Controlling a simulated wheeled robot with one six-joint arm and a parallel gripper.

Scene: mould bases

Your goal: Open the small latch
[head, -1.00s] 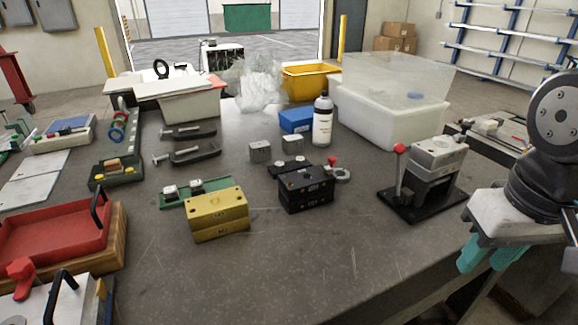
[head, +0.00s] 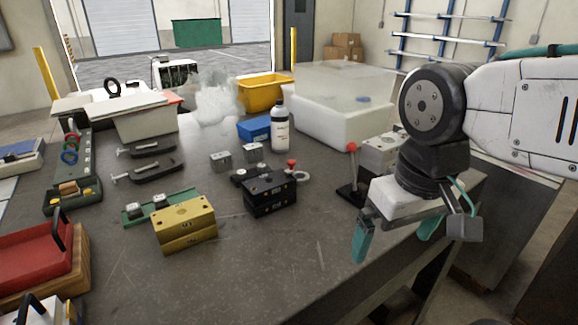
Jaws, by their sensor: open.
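I cannot make out for sure which part is the small latch. A grey block fixture (head: 379,154) with a red-knobbed upright lever (head: 353,165) stands at the right of the table, partly hidden behind my gripper. A black two-part block (head: 270,196) sits mid-table, with a smaller red-knobbed piece (head: 293,168) behind it. A gold two-part block (head: 185,226) stands to its left, in front of a green plate (head: 150,207). My gripper (head: 397,236) is open and empty, its teal fingertips pointing down near the table's right edge, in front of the grey fixture.
A white bottle (head: 280,128), a blue box (head: 254,129) and a large translucent tub (head: 335,115) stand at the back. Two small grey blocks and dark clamps (head: 150,171) lie mid-table. A red tray (head: 35,262) is at front left. The front middle of the table (head: 270,265) is bare.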

